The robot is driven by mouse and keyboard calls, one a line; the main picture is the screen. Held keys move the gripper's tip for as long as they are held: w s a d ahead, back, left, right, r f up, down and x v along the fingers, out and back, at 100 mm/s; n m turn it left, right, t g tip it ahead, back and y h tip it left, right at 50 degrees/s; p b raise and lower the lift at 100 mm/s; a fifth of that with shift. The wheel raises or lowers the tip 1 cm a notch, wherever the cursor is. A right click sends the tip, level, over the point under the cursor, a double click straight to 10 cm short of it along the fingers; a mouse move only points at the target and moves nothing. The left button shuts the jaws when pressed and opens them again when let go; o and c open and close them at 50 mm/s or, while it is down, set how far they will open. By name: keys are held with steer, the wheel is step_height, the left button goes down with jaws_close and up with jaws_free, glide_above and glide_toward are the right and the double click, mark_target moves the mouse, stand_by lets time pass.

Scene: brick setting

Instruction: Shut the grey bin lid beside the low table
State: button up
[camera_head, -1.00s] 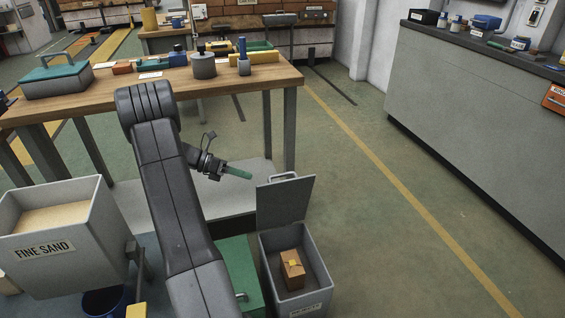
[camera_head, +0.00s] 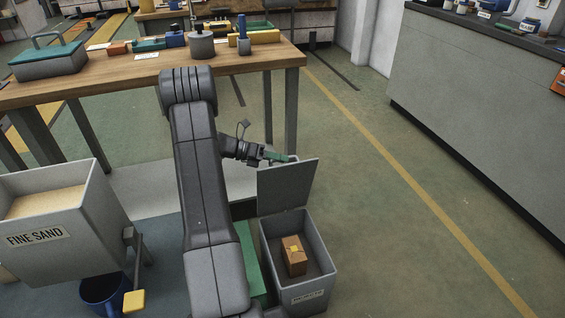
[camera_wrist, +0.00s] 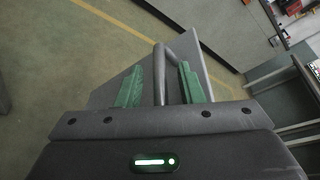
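The grey bin (camera_head: 309,291) stands on the floor at lower centre right in the head view. Its lid (camera_head: 287,188) stands up, hinged at the far rim, so the bin is open. A brown box (camera_head: 294,257) with a yellow mark lies inside. My gripper (camera_head: 282,158) is at the lid's top edge. In the wrist view my gripper (camera_wrist: 162,86) has its two green fingers apart, with the lid's grey bar handle (camera_wrist: 164,62) between them. A gap shows on each side of the bar. The lid panel (camera_wrist: 206,62) shows behind it.
The wooden table (camera_head: 130,73) holds a toolbox (camera_head: 50,62) and several small items behind my arm. The fine sand bin (camera_head: 65,225) stands at left, with a blue bucket (camera_head: 103,292) near it. Open floor (camera_head: 380,250) lies right of the grey bin.

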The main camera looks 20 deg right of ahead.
steer(key=shift+s+d+f, duration=0.15)
steer(key=shift+s+d, duration=0.1)
steer(key=shift+d, duration=0.4)
jaws_close()
